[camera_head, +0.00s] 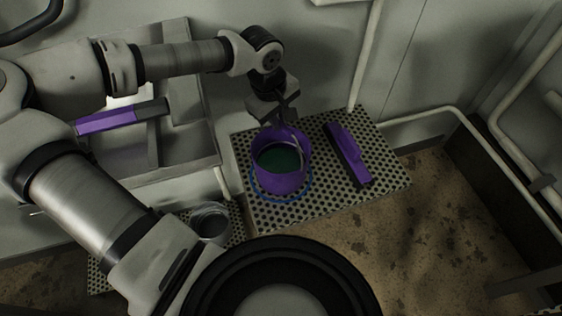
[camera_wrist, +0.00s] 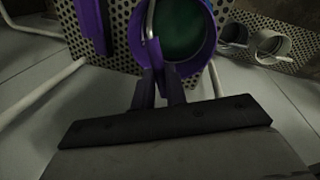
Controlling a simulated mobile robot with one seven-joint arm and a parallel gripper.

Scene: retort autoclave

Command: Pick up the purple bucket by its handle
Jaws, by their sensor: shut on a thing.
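The purple bucket (camera_head: 281,183) stands upright on a perforated metal shelf, within a blue ring mark, with dark green inside it. Its thin metal handle (camera_head: 298,145) is raised at the right side of the rim. My gripper (camera_head: 287,123) comes down from above at the bucket's far rim and is shut on the handle. In the wrist view, the bucket (camera_wrist: 206,50) is at the top middle, and the handle (camera_wrist: 150,20) runs down to the closed fingers of my gripper (camera_wrist: 154,72). The exact contact between fingers and handle is partly hidden.
The perforated shelf (camera_head: 385,180) also holds a purple brush-like tool (camera_head: 348,155) right of the bucket. A metal cup (camera_head: 210,222) sits on a lower perforated shelf at left. White pipes (camera_head: 365,55) run along the wall.

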